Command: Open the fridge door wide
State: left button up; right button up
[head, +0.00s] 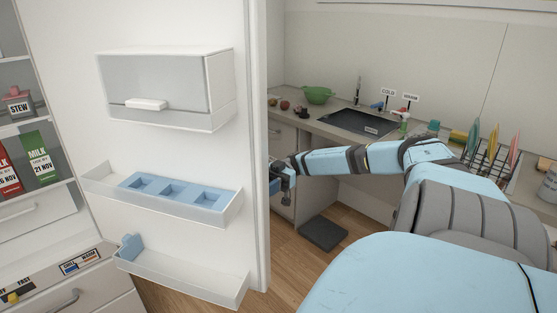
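The white fridge door (180,30) stands open, and its inner side with shelves faces me. Its free edge (255,130) is a vertical strip near the middle of the head view. The fridge inside shows at the far left. My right gripper (280,176) is at this edge, at mid height, its arm coming in from the right. The gripper is partly hidden behind the door edge, so I cannot tell whether its fingers are open or touch the door. The door's outer side and handle are hidden. My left gripper is not in view.
The door carries a lidded box (165,85), an upper bin (215,213) with a blue tray, and a lower bin (190,283). Milk cartons (38,157) stand in the fridge. Behind my arm are a counter with a sink (355,122), a dish rack (487,155) and a dark floor mat (323,234).

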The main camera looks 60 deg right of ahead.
jog(key=s+d+b, duration=0.2)
jog(key=d, duration=0.9)
jog(key=shift+d+b, duration=0.35)
jog(key=shift+d, duration=0.05)
jog(key=shift+f, duration=0.1)
